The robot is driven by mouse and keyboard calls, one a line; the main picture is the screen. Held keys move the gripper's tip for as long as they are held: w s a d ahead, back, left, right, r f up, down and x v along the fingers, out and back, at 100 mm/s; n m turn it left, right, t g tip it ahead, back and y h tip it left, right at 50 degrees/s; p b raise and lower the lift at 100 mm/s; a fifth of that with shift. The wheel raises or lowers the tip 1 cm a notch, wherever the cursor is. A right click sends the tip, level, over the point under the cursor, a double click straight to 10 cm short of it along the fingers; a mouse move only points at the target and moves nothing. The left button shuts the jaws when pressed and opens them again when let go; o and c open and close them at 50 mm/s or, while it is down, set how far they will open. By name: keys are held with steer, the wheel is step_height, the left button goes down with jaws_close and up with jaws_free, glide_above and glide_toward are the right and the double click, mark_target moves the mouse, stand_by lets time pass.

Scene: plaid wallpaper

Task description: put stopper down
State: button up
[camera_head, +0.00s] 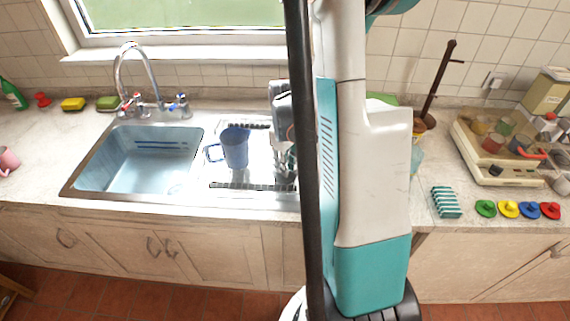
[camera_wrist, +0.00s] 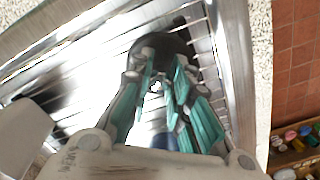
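My gripper (camera_wrist: 162,72) points down over the steel draining board (camera_wrist: 75,95), to the right of the sink basin. Its teal fingers are close together at the tips. A dark, round, flat thing (camera_wrist: 172,45), which looks like the stopper, sits right at the fingertips, its knob seemingly between them. The fingers hide part of it, and I cannot tell whether it touches the board. In the head view my gripper (camera_head: 284,160) is low over the board (camera_head: 218,184), beside a blue mug (camera_head: 235,148); the stopper cannot be made out there.
The empty sink basin (camera_head: 138,160) and tap (camera_head: 136,75) are to the left. Green, yellow, blue and red knobbed pieces (camera_head: 508,209) line the counter's right front edge, near a striped teal block (camera_head: 446,202).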

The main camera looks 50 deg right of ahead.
steer(key=shift+o, duration=1.1)
steer(key=shift+r, duration=0.1)
step_height(320, 180, up, 12)
steer(key=p, duration=0.3)
steer(key=shift+a, duration=0.1)
